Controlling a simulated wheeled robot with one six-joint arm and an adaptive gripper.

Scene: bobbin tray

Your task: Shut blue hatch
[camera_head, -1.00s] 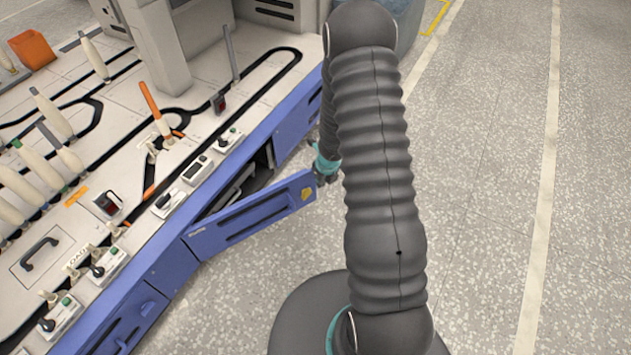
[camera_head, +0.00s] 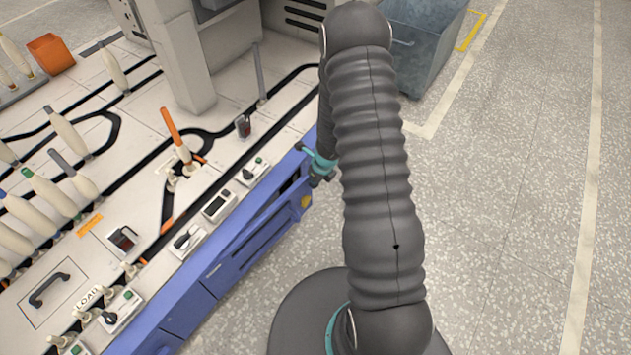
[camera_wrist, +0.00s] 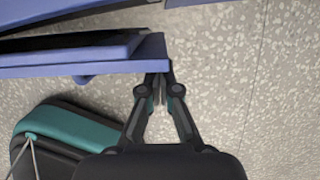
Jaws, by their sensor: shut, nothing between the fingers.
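The blue hatch (camera_head: 258,243) is the long panel on the front of the machine's blue base, with a yellow sticker near its right end. It stands slightly ajar, with a narrow dark gap along its top. My gripper (camera_head: 312,170) is at the hatch's right end, partly hidden by my arm. In the wrist view, the hatch's blue edge (camera_wrist: 85,68) runs in from the left. My gripper (camera_wrist: 158,80) is shut and empty, its fingertips against or very near the hatch's end corner; exact contact is hard to tell.
The machine's pale top (camera_head: 130,190) carries bobbins, small control boxes and an orange post (camera_head: 172,128). A grey bin (camera_head: 420,45) stands on the floor behind my arm. The speckled floor to the right is clear.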

